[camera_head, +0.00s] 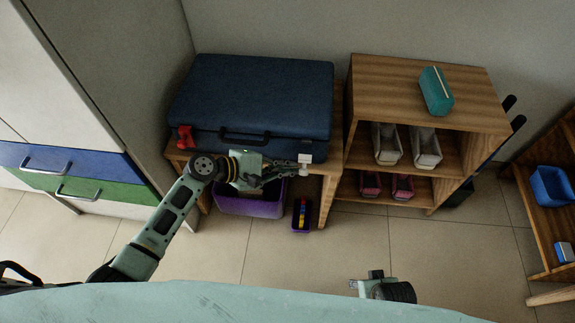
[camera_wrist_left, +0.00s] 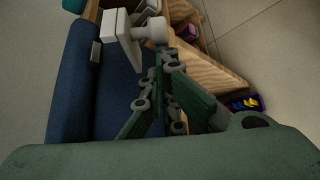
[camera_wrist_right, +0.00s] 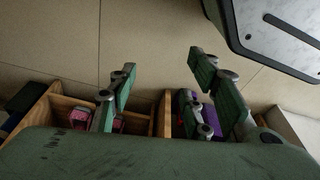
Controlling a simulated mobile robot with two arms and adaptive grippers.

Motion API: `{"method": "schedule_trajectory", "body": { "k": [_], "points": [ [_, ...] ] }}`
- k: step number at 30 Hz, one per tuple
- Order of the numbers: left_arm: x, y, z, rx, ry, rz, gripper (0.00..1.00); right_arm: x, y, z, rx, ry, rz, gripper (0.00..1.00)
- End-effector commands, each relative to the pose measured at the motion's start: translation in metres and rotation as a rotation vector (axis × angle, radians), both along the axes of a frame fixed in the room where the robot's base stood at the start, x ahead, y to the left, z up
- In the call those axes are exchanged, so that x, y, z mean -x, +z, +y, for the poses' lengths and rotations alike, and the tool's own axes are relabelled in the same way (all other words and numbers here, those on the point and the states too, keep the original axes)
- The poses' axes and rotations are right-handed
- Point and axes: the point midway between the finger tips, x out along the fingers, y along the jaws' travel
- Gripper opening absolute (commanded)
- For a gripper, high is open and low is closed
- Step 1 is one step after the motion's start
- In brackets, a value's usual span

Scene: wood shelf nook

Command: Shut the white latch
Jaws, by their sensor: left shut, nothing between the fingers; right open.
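A dark blue case (camera_head: 250,95) lies with its lid down on a wooden bench. The white latch (camera_head: 305,159) is at the right of its front side, and a red latch (camera_head: 185,138) is at the left. In the left wrist view the white latch (camera_wrist_left: 118,27) juts out from the case, apart from a small grey plate (camera_wrist_left: 96,51) on it. My left gripper (camera_head: 298,171) is shut and empty, its fingertips close by the white latch; I cannot tell if they touch. My right gripper (camera_wrist_right: 160,68) is open and empty, far from the case.
A wooden shelf (camera_head: 405,70) with a teal box (camera_head: 436,91) on top and bins inside stands right of the case. Beneath the bench are a purple bin (camera_head: 250,206) and a small purple box (camera_head: 301,215). Floor in front is clear.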

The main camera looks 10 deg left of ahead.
Motion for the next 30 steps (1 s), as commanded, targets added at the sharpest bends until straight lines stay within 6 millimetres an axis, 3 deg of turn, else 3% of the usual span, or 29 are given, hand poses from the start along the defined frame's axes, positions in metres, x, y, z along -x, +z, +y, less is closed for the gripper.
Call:
{"method": "schedule_trajectory", "body": {
  "k": [15,30],
  "points": [
    [0.001,0.003,-0.001,0.002,-0.003,0.001,0.0,0.01,-0.019,-0.001,0.002,0.002,0.013,0.45],
    [0.001,0.004,-0.002,0.002,-0.003,0.001,0.0,0.011,-0.022,-0.002,0.002,0.003,0.011,0.45]
  ]
}}
